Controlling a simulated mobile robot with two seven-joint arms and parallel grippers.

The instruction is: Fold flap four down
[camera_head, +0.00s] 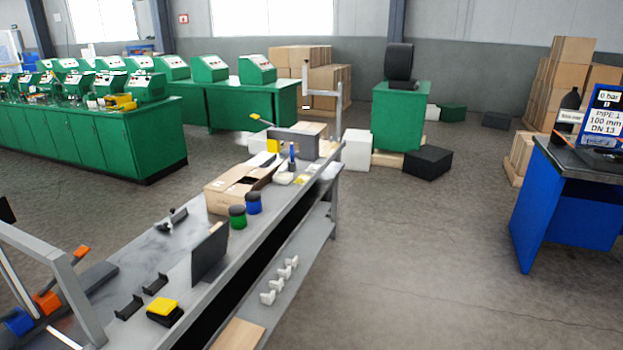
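An open cardboard box (232,190) stands on the long grey workbench (150,254), toward the bench's far half. Some of its flaps stand out around a dark opening on its right side. The box is small in this view, so I cannot tell which flap is the fourth or how each one lies. Neither of my grippers shows in the head view.
A green jar (237,217) and a blue jar (254,204) stand close to the box's front right. An upright dark plate (209,254) stands nearer on the bench. A blue desk (570,210) is at the right. The floor between bench and desk is clear.

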